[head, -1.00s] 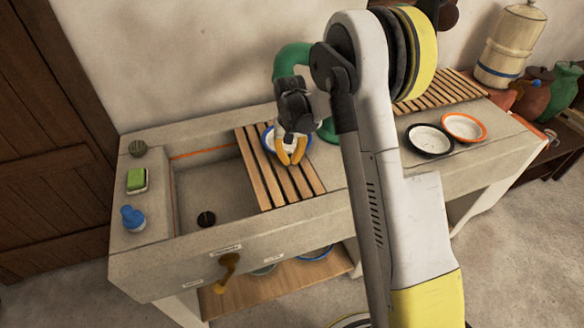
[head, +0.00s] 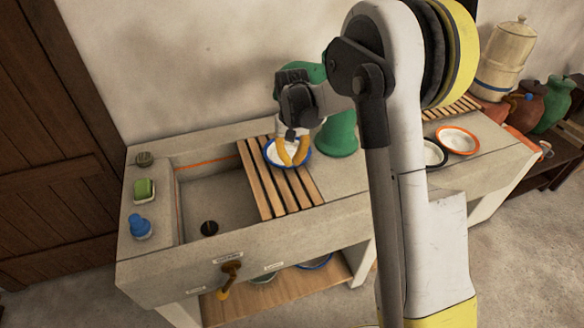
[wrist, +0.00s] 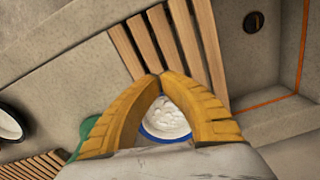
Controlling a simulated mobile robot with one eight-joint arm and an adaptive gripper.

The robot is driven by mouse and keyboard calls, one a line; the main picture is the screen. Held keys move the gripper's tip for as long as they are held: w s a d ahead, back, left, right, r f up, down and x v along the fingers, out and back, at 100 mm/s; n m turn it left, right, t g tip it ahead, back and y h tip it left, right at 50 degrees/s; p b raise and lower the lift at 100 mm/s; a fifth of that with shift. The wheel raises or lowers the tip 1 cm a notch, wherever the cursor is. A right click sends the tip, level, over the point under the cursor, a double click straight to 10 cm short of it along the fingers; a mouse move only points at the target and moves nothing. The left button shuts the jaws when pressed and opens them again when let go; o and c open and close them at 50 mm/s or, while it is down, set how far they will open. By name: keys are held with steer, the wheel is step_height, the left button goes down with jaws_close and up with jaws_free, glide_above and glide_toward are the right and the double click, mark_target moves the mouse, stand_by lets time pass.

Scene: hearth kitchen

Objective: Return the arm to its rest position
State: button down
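My gripper (head: 293,164) hangs over the wooden slatted rack (head: 272,192) beside the sink. Its two orange fingers meet at their tips in the wrist view (wrist: 158,77), with nothing held between them. A blue-rimmed white dish (head: 270,154) lies on the rack below and behind the fingers. It shows through the gap between them in the wrist view (wrist: 168,118). My arm is stretched out over the counter and bent at a high elbow, and it hides part of the counter.
The sink basin (head: 215,190) is left of the rack. A green vessel (head: 338,136) stands close behind my gripper. An orange-rimmed plate (head: 457,140) and black-rimmed plate (head: 434,154) lie to the right.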

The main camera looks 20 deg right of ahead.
steer(key=s+a+r+t, duration=0.2)
steer(key=s+r+t, duration=0.1)
steer(key=s+r, duration=0.9)
steer(key=s+a+r+n+t, duration=0.1)
steer(key=s+t, duration=0.1)
steer(key=s, duration=0.5)
steer(key=s+r+n+t, duration=0.1)
steer(key=s+r+t, duration=0.1)
steer(key=s, duration=0.4)
steer(key=shift+s+a+r, duration=0.3)
steer(key=shift+s+a, duration=0.05)
steer(key=shift+s, duration=0.05)
